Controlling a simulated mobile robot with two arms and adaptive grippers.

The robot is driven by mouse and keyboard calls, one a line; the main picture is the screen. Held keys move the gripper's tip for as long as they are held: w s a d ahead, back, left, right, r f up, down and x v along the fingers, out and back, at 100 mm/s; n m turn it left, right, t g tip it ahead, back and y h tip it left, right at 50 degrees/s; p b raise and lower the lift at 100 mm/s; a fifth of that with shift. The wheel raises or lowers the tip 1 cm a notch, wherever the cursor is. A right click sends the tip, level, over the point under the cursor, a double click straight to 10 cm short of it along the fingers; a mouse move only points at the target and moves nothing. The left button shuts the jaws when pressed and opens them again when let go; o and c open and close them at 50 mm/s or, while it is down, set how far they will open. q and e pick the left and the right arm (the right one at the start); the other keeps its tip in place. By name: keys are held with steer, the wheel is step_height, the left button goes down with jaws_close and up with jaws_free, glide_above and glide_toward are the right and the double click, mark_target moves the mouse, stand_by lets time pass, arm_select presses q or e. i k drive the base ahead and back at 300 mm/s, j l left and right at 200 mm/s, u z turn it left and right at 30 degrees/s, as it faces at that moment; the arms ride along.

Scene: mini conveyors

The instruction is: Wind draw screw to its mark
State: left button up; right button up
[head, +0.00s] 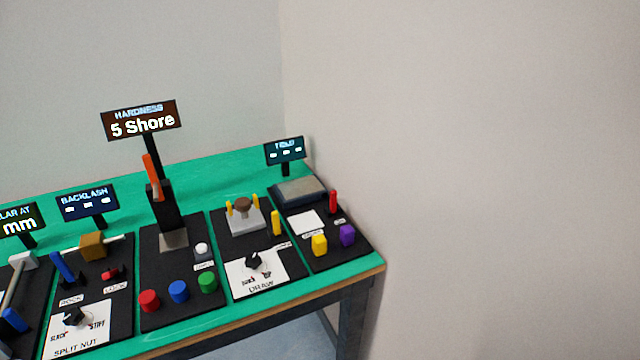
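A white card labelled DRAW (240,284) lies on a black panel on the bench. A black knob (254,262) stands on this card, with small marks printed around it that are too small to read. Behind it on the same panel is a pale grey block (247,224) with a brown round top (243,204) and yellow posts. A yellow upright handle (276,223) stands at this panel's right side. I cannot tell which part is the draw screw or where its mark is. Neither of my grippers is in view.
The green bench (203,172) ends at the right near a plain wall. A HARDNESS display (140,120) reads 5 Shore. The SPLIT NUT card (97,322) lies left. Red (149,301), blue (178,291) and green (208,281) pieces stand left of the DRAW panel; yellow (319,245) and purple (347,235) ones right.

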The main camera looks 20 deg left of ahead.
mark_target(253, 261)
steer(key=j+u, duration=0.1)
steer(key=u, duration=1.05)
